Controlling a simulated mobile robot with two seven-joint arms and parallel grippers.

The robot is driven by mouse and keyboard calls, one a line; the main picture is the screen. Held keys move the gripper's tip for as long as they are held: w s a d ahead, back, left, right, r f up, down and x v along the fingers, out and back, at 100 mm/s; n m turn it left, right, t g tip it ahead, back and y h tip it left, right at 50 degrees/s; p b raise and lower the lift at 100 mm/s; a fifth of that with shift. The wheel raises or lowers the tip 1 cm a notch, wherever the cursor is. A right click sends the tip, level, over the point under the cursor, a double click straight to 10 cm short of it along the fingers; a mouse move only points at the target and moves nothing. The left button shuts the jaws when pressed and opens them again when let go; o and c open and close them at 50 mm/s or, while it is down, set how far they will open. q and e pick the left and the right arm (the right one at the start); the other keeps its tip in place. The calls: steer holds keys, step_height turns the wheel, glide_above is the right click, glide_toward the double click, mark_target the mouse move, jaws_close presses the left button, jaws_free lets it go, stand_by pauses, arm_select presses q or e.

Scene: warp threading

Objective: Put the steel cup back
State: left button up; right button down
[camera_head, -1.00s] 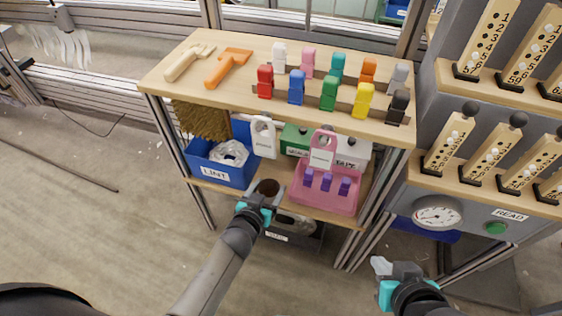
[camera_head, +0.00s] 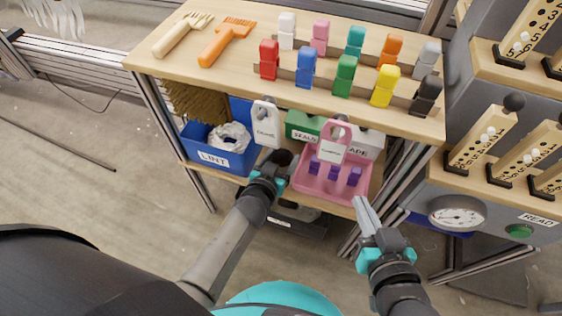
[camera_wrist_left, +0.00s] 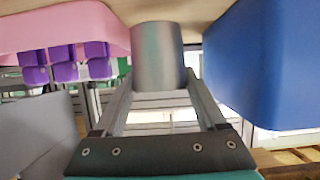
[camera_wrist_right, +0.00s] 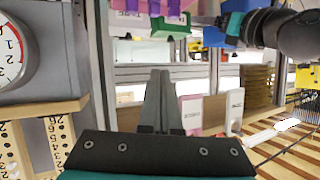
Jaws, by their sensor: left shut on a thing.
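The steel cup (camera_wrist_left: 158,55) is a grey metal cylinder between the fingers of my left gripper (camera_wrist_left: 160,88) in the left wrist view. In the head view, the cup's dark mouth (camera_head: 284,158) shows just past my left gripper (camera_head: 275,172), at the lower shelf (camera_head: 345,208), between the blue LINT bin (camera_head: 228,158) and the pink tray (camera_head: 335,185). My left gripper is shut on the cup. Whether the cup's base touches the shelf is hidden. My right gripper (camera_head: 366,214) is shut and empty, in front of the shelf's right side; its fingers meet in the right wrist view (camera_wrist_right: 157,100).
The tabletop (camera_head: 160,65) above carries coloured blocks, an orange brush (camera_head: 225,42) and a wooden fork-like tool (camera_head: 183,35). White and pink tags (camera_head: 265,123) stand behind the cup. A grey unit with a gauge (camera_head: 456,216) stands at right.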

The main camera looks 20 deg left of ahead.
arm_select(q)
steer(key=shift+f+b, duration=0.55)
steer(key=shift+f, duration=0.05)
steer(key=shift+f+b, duration=0.25)
steer(key=shift+b, duration=0.05)
arm_select(e)
steer(key=shift+s+a+r+m+t+y, duration=0.15)
steer(key=shift+a+r+t+y, duration=0.15)
steer(key=shift+a+r+t, duration=0.45)
steer(key=shift+s+a+r+m+t+y, duration=0.15)
steer(key=shift+a+r+t+y, duration=0.15)
steer(key=shift+a+t, duration=0.45)
arm_select(q)
steer(key=shift+f, duration=0.1)
arm_select(e)
steer(key=shift+d, duration=0.2)
arm_select(q)
steer(key=o, duration=1.5)
steer(key=shift+f, duration=0.1)
